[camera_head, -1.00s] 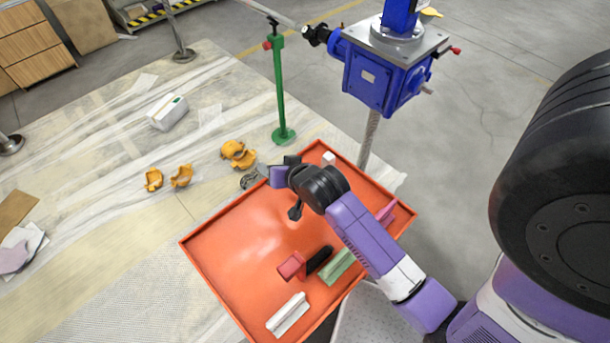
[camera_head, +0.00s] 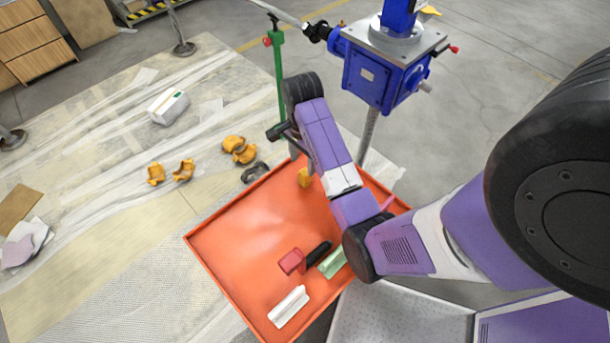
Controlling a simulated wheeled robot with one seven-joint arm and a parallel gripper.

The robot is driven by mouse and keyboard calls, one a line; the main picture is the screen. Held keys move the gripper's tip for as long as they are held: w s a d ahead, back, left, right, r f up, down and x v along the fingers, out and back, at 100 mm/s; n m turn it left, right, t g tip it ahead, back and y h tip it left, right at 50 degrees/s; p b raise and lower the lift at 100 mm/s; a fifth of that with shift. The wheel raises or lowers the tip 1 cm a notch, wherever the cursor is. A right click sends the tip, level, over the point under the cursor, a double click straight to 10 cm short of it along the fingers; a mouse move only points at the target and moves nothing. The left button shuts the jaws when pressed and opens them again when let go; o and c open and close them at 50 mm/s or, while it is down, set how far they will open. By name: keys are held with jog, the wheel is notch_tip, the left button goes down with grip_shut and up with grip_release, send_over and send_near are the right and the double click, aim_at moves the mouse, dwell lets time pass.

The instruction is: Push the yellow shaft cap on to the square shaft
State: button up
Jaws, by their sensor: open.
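A small yellow piece (camera_head: 304,178), which looks like the shaft cap, sits in the orange tray (camera_head: 217,263) near its back edge, partly behind my arm. A blue screw-jack housing (camera_head: 368,77) stands beyond the tray. A short grey shaft stub (camera_head: 425,87) sticks out of its right side, uncapped; whether it is square is too small to tell. My gripper (camera_head: 283,132) is over the tray's back corner, above and left of the yellow piece and left of the housing. It is open, with nothing visible in it. My wrist hides much of it.
A green stand (camera_head: 278,70) with a red knob is behind my wrist. The tray holds a red piece (camera_head: 292,261), a black piece (camera_head: 319,253), a green block (camera_head: 333,262) and a white block (camera_head: 289,306). Orange clamp pieces (camera_head: 183,170) lie on the sheeted floor. The tray's left part is clear.

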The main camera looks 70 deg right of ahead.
aim_at(305, 172)
jog(key=f, duration=0.5)
jog(key=f+p, duration=0.1)
jog(key=f, duration=0.1)
jog(key=shift+s+f, duration=0.2)
jog(key=shift+s, duration=0.1)
jog(key=shift+d, duration=0.1)
grip_shut()
